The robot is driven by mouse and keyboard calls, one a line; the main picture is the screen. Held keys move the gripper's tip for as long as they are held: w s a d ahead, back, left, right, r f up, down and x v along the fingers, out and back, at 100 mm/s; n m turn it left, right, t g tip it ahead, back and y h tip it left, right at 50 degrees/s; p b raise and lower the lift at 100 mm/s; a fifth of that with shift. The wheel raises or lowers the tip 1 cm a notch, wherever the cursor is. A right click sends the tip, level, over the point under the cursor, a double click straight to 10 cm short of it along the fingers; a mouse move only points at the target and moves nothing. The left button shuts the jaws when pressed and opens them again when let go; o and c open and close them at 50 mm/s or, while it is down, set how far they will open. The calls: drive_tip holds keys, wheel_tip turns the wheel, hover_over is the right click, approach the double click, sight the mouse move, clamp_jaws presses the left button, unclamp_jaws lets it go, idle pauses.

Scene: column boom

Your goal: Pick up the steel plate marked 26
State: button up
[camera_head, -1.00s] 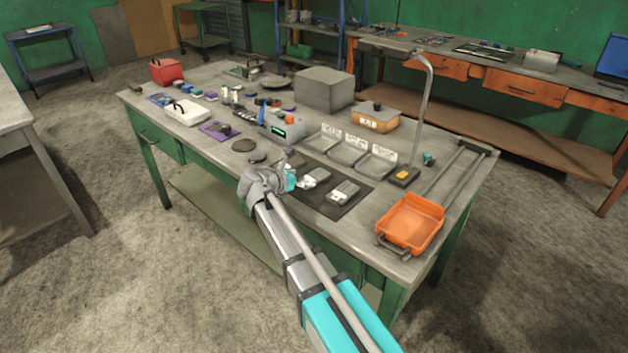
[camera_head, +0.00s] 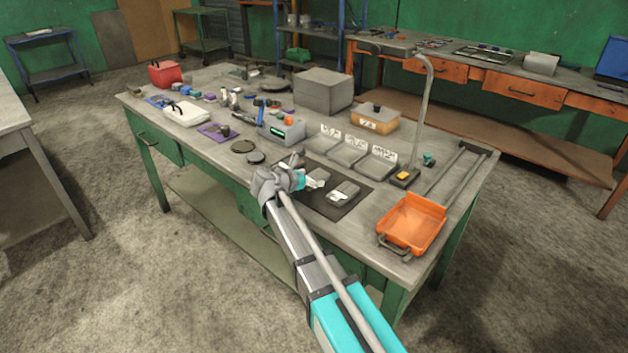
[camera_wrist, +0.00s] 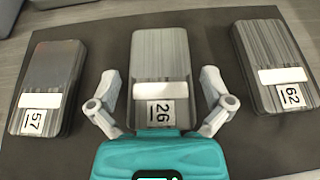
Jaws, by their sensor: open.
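The steel plate marked 26 (camera_wrist: 160,58) lies on a dark mat (camera_wrist: 212,25) in the middle of the wrist view, with a white strip and a number label. My gripper (camera_wrist: 160,88) is open, its two fingers on either side of this plate and apart from it. A plate marked 57 (camera_wrist: 52,75) lies to the left and a plate marked 62 (camera_wrist: 275,55) to the right. In the head view my gripper (camera_head: 298,163) is over the left part of the mat (camera_head: 325,203), and my wrist hides part of the plates there.
Several grey trays with white labels (camera_head: 350,151) stand behind the mat. An orange tray (camera_head: 411,224) is at the table's right, near a bent metal post (camera_head: 424,110). A grey device with a green display (camera_head: 282,126) stands behind my gripper. The table's front left is fairly clear.

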sight(312, 179)
drive_tip(key=c, duration=1.1)
drive_tip(key=shift+c, duration=0.2)
drive_tip(key=shift+r, duration=0.2)
wheel_tip(312, 179, up, 3)
drive_tip(key=p, duration=0.3)
drive_tip(key=s+d+r+p, duration=0.1)
drive_tip(key=s+r+p, duration=0.8)
drive_tip(key=s, duration=0.5)
drive_tip(key=shift+r+p, duration=0.35)
drive_tip(key=shift+p, duration=0.15)
drive_tip(key=shift+d, duration=0.1)
